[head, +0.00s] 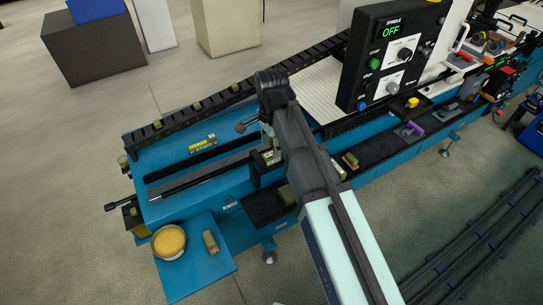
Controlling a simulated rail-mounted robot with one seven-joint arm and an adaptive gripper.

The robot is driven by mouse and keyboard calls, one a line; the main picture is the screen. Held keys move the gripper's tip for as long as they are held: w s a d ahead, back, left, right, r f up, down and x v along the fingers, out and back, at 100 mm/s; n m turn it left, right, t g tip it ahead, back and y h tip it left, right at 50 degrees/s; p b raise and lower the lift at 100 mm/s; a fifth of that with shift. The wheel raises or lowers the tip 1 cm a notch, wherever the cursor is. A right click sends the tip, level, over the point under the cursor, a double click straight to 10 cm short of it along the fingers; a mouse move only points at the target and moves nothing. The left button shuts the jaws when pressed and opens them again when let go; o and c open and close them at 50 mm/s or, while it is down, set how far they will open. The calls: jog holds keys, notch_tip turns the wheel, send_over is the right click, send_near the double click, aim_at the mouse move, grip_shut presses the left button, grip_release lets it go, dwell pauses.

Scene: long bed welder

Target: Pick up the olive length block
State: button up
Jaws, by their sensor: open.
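Several small olive-brown blocks show in the head view, and I cannot tell for sure which is the length block. One olive block (210,241) stands on the blue side shelf (205,275), just right of a round yellow-filled tin (169,242). Another olive block (287,195) lies on the dark front tray beside my arm, and another (350,161) lies farther right on it. My arm reaches over the machine bed from the lower right. My gripper (247,125) is at its far end, above the bed, largely hidden by the wrist. It is open and apart from the shelf block.
A black control panel (391,55) reading SPINDLE OFF stands upright to the right of my arm. A toothed rail with small olive pieces runs along the bed's back edge.

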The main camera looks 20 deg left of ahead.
jog(key=shift+w+f+p, duration=0.1)
jog(key=shift+f+p, duration=0.4)
jog(key=shift+f, duration=1.2)
grip_shut()
jog(key=shift+r, duration=0.1)
